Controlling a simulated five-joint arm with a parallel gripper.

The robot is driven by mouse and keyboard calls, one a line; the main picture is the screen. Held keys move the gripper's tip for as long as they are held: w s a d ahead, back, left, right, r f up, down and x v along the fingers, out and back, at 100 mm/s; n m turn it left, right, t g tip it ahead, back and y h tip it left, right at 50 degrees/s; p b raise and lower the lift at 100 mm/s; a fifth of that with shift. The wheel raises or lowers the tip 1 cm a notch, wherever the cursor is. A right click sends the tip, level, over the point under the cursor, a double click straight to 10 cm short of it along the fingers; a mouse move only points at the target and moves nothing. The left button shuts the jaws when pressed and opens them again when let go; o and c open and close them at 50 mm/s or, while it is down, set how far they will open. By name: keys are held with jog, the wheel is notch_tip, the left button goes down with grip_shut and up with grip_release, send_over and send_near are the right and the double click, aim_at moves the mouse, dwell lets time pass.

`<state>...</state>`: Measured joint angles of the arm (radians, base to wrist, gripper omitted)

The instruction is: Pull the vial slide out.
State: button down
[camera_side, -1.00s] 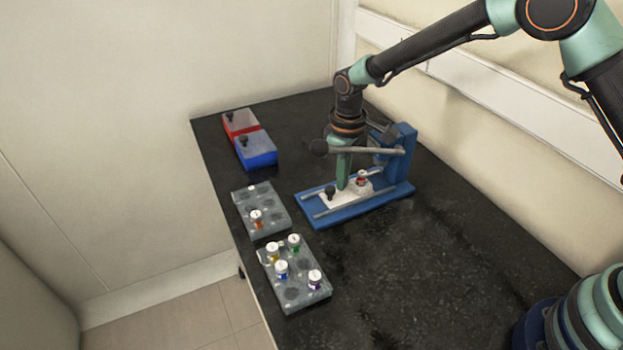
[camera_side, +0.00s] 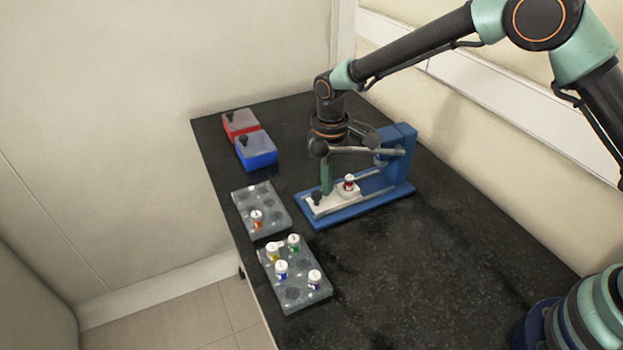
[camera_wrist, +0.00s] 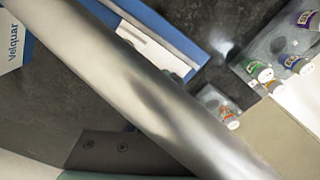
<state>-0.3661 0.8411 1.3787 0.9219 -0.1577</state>
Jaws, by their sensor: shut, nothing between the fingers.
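The vial slide (camera_side: 333,202) is a white plate on the blue press base (camera_side: 352,212). It sits near the left end of the rails and carries a black knob (camera_side: 317,198) and an upright red vial with a white cap (camera_side: 348,183). My gripper (camera_side: 327,189) is shut and empty, pointing down just behind the knob, between it and the vial; I cannot tell if it touches either. In the wrist view part of the white slide (camera_wrist: 150,45) shows, but a big silver bar (camera_wrist: 150,95) hides most of it, and the fingertips are not clear.
The press's lever bar (camera_side: 350,151) crosses close to my wrist, joined to the blue upright (camera_side: 402,150). A grey rack with several vials (camera_side: 306,299) and another with an orange-labelled vial (camera_side: 275,222) stand left. Red (camera_side: 241,122) and blue (camera_side: 257,151) boxes lie behind. The right tabletop is clear.

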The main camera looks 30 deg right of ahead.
jog(key=shift+a, duration=0.35)
jog(key=shift+d, duration=0.2)
jog(key=shift+d+r, duration=0.1)
jog(key=shift+d, duration=0.15)
notch_tip(320, 180, up, 7)
dwell(0.7)
